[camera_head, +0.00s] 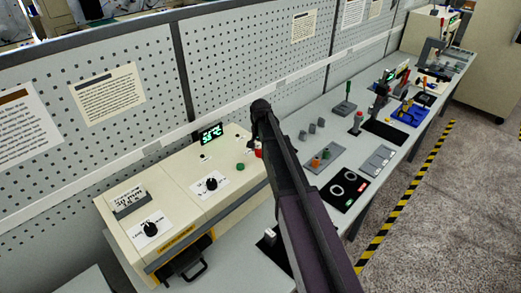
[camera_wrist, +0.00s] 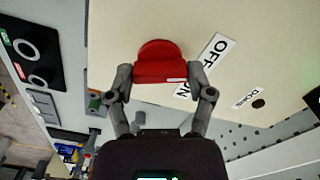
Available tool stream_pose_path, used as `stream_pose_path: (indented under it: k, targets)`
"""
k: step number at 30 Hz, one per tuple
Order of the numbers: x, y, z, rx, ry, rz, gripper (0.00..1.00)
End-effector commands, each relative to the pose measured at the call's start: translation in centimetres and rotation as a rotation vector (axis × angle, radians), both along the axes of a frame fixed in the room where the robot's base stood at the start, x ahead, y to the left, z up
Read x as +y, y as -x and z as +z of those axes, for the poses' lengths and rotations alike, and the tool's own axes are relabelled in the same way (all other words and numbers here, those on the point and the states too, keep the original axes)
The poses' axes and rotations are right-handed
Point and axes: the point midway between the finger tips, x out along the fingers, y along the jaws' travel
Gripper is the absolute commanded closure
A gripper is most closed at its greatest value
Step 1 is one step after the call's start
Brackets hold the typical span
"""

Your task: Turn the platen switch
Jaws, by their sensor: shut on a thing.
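The red platen switch (camera_wrist: 160,70) sits on a cream machine panel (camera_wrist: 120,30) in the wrist view, with a white OFF/ON label (camera_wrist: 215,50) beside it. A small pale mark shows on its grip near ON. My gripper (camera_wrist: 160,76) has one finger at each end of the red knob and is shut on it. In the head view a sliver of the red switch (camera_head: 258,153) shows at the right end of the machine; my arm hides the rest of it and my fingers.
The cream machine (camera_head: 175,195) carries two black dials, a green button (camera_head: 240,167) and a lit display (camera_head: 211,133). A perforated wall stands close behind. To the right, the grey bench (camera_head: 340,125) holds trays and tools; striped tape (camera_head: 410,190) marks the floor.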

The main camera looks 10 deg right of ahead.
Motion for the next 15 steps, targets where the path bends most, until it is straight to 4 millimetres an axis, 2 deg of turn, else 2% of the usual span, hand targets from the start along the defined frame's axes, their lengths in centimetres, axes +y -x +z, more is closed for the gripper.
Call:
stream_pose_path:
  k: [6,15]
  targets:
    - [-0.03,0.10,-0.03,0.001,0.000,0.123,0.79]
    - [-0.04,0.12,-0.03,0.001,0.000,0.190,0.79]
